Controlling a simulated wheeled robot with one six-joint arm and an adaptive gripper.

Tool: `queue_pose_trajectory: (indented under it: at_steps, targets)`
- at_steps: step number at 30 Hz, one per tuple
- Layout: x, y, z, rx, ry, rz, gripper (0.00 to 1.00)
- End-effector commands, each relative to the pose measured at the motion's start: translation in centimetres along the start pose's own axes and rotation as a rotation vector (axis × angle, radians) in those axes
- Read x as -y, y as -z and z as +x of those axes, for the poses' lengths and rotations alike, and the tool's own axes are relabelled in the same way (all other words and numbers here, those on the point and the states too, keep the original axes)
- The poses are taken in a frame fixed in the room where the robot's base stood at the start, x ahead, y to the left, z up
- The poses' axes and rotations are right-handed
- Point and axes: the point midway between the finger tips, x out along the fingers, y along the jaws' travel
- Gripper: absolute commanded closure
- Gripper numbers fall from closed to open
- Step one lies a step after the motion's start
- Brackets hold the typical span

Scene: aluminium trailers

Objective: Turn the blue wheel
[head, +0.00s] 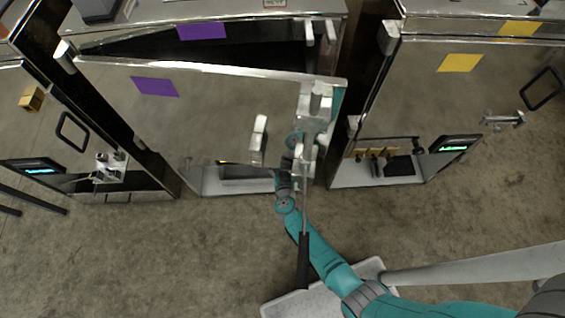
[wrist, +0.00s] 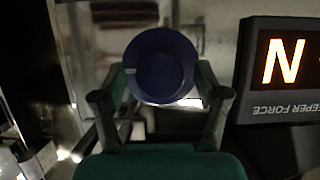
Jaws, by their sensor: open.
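The blue wheel (wrist: 160,65) is a dark blue round piece in the upper middle of the wrist view, facing the camera. My gripper (wrist: 160,88) is open, with one dark finger on each side of the wheel. The wheel lies between or just beyond the fingertips; I cannot tell whether they touch it. In the head view my teal arm reaches up to the right edge of the purple-labelled door (head: 200,110). I cannot make out the wheel or the fingers there.
A display with an orange N (wrist: 284,62) stands close at right in the wrist view. The purple-labelled door stands ajar around my arm. A yellow-labelled trailer (head: 470,95) is at right, another trailer (head: 70,150) at left.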

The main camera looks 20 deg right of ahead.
Motion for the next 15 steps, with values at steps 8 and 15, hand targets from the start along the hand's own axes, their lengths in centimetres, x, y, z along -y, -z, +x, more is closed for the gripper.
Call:
queue_pose_trajectory:
  at_steps: [8,15]
  targets:
    - [0.02,0.01,1.14,0.000,0.001,-0.001,0.26]
    - [0.02,0.01,1.13,0.000,0.001,-0.001,0.34]
